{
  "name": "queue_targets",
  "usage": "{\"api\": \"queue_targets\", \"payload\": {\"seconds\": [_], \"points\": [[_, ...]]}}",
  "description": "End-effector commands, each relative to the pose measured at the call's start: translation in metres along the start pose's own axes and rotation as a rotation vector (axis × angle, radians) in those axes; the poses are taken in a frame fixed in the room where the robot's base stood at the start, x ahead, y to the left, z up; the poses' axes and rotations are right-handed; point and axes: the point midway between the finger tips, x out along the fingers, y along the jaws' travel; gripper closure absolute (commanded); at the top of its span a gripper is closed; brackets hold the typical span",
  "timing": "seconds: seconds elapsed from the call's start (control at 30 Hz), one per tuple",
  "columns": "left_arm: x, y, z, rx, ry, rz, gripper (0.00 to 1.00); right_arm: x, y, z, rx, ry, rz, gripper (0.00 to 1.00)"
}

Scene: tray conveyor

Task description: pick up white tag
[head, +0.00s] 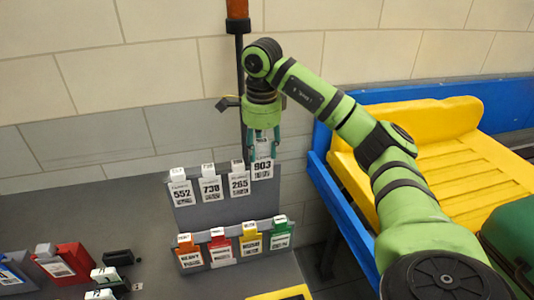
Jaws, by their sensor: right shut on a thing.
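My right gripper (263,146) points down at the right end of the upper row of a grey tag rack (222,211). It is shut on a white tag marked 903 (263,170), its fingers on either side of the tag's upper part. This tag sits a little higher than its neighbours; I cannot tell whether it still touches the rack. Other white tags stand in the same row: 552 (182,194), 730 (211,188) and 265 (239,184). My left gripper is not in view.
The lower row holds an orange tag (190,255), a red tag (221,248), a yellow tag (251,244) and a green tag (280,236). A dark pole (239,70) stands behind my gripper. A yellow slatted surface with a blue frame (345,220) lies right.

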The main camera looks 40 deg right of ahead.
Motion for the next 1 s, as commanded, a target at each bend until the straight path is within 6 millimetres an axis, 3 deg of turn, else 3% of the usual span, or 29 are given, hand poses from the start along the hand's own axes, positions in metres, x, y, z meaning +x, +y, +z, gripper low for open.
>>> {"api": "queue_targets", "payload": {"seconds": [0.3,0.5,1.0], "points": [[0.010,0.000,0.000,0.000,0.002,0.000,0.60,-0.004,0.049,0.053,-0.003,-0.002,-0.006,0.90],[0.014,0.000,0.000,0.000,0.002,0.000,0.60,-0.005,0.069,0.075,0.000,-0.002,-0.003,0.90],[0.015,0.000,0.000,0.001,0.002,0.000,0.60,-0.006,0.079,0.085,0.003,-0.001,-0.002,0.90]]}}
